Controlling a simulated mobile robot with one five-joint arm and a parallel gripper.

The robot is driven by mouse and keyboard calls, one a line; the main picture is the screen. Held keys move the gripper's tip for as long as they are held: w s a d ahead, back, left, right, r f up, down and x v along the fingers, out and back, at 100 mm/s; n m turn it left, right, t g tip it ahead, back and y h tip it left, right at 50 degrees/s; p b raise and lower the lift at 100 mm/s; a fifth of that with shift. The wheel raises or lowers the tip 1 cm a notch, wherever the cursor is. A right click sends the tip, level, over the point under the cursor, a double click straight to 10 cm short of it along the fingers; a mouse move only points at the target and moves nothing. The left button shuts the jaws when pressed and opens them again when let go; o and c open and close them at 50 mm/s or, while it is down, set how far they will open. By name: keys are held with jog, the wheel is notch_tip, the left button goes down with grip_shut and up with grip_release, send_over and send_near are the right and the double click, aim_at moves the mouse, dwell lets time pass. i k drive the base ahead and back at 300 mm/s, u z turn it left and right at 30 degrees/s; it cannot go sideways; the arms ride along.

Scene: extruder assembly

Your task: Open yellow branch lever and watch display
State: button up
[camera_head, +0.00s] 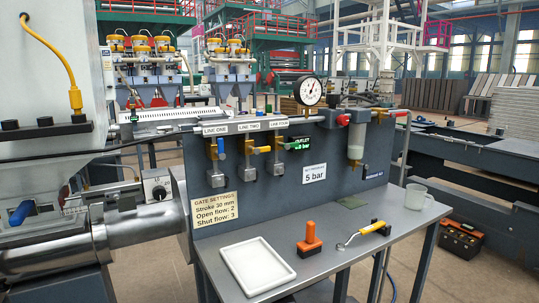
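Three branch valves hang below a pipe on the grey panel. The left valve, under a LINE ONE label, has an upright blue lever (221,148). The middle valve, under LINE TWO, has a yellow lever (262,150) that looks roughly level. My gripper is not in view.
A round dial gauge (308,91) stands above the panel. A white tray (256,266), an orange-and-black object (310,239), a yellow-handled tool (364,234) and a clear mug (416,196) are on the grey bench. Machinery fills the left.

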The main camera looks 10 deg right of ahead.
aim_at(256, 150)
jog(key=z, duration=0.05)
jog(key=k, duration=0.95)
jog(key=u, duration=2.6)
jog(key=k, duration=0.55)
jog(key=z, duration=0.4)
jog(key=i, duration=0.45)
jog(key=u, duration=0.35)
jog(key=k, duration=0.75)
jog(key=z, duration=0.2)
jog(key=i, duration=0.8)
